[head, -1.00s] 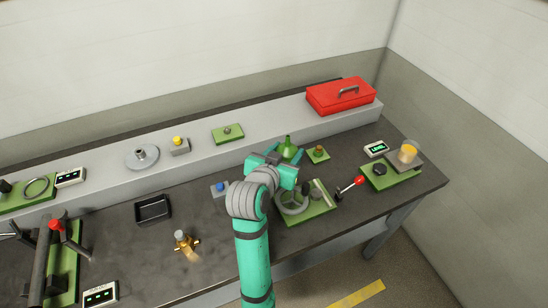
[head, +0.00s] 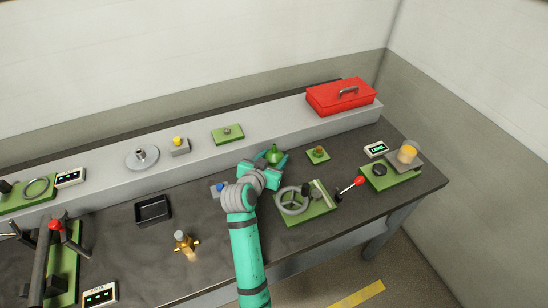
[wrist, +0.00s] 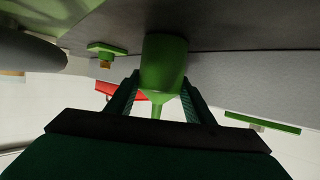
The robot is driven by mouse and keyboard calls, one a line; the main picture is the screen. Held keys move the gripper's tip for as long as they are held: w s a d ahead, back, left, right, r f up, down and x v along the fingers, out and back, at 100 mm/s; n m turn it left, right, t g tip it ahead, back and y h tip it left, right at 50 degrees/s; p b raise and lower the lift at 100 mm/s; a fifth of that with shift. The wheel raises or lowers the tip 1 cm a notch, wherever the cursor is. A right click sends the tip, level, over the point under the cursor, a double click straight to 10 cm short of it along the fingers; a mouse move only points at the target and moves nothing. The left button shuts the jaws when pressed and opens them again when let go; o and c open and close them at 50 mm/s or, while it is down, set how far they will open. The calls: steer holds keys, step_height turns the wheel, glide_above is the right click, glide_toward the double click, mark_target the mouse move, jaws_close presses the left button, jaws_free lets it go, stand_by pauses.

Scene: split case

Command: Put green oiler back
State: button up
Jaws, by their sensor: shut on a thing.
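The green oiler (head: 274,155) is between the fingers of my gripper (head: 272,166), near the front edge of the raised grey ledge. In the wrist view, the oiler (wrist: 164,66) sits between the two fingers of my gripper (wrist: 161,98), which are shut on it. The picture there is upside down, with the dark bench top above and the oiler's spout end pointing down. I cannot tell whether the oiler's base touches the bench.
A green plate with a handwheel (head: 293,200) and a small green block with a brass fitting (head: 318,154) lie right of my gripper. A blue button box (head: 218,189) is close on its left. The grey ledge (head: 280,125) runs behind, bearing a red toolbox (head: 340,97).

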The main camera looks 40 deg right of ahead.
steer(key=shift+w+f, duration=0.1)
steer(key=o, duration=1)
steer(key=shift+o, duration=1)
steer(key=shift+s+d, duration=0.2)
steer(key=shift+w+a, duration=0.15)
steer(key=shift+a, duration=0.3)
steer(key=v, duration=1.1)
steer(key=shift+s+a+r, duration=0.2)
steer(key=shift+s+r, duration=0.05)
steer(key=shift+s, duration=0.05)
steer(key=shift+w, duration=0.1)
steer(key=shift+d, duration=0.1)
